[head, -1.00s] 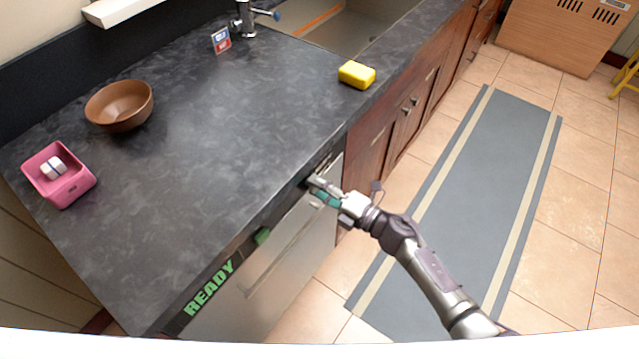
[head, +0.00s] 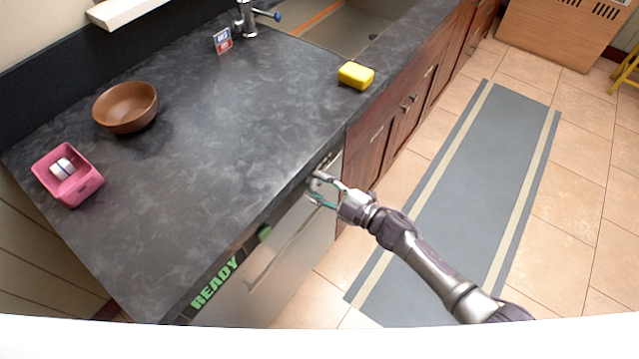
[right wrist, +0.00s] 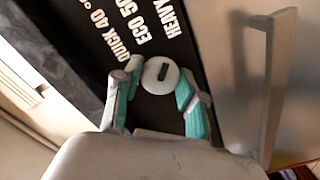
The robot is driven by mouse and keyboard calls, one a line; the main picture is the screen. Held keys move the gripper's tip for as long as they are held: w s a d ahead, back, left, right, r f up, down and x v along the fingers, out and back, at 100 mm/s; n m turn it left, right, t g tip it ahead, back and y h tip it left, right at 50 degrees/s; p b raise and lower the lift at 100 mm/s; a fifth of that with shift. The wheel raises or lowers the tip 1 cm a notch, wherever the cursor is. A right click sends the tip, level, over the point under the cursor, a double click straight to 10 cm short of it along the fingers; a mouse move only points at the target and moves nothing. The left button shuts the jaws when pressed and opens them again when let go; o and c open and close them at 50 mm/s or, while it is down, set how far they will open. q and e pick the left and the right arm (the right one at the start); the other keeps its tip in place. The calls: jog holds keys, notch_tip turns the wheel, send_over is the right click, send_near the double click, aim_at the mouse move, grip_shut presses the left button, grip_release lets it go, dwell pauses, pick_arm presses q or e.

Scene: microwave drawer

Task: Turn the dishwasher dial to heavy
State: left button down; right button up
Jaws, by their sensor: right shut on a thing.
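The dishwasher (head: 285,250) sits under the counter, with a black panel strip and a green READY sign (head: 215,284). In the right wrist view the round grey dial (right wrist: 160,76) has a short dark mark, running nearly upright in the picture. White labels for quick, eco and heavy (right wrist: 173,20) lie above it, heavy being rightmost. My right gripper (head: 318,187) is at the panel's far end. In the right wrist view its teal-padded fingers (right wrist: 159,80) stand on either side of the dial, shut on it. My left gripper is out of view.
The dishwasher's long bar handle (right wrist: 275,85) stands out right of the dial in the right wrist view. The counter (head: 220,150) overhangs the panel; a yellow sponge (head: 356,75), brown bowl (head: 125,107) and pink holder (head: 82,187) are on it. The floor by the mat (head: 470,190) is clear.

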jog(key=shift+d+m, duration=0.1)
jog(key=shift+m, duration=0.4)
jog(key=o, duration=1.1)
jog(key=shift+o, duration=0.2)
jog(key=v, duration=1.2)
jog(key=shift+f, duration=0.1)
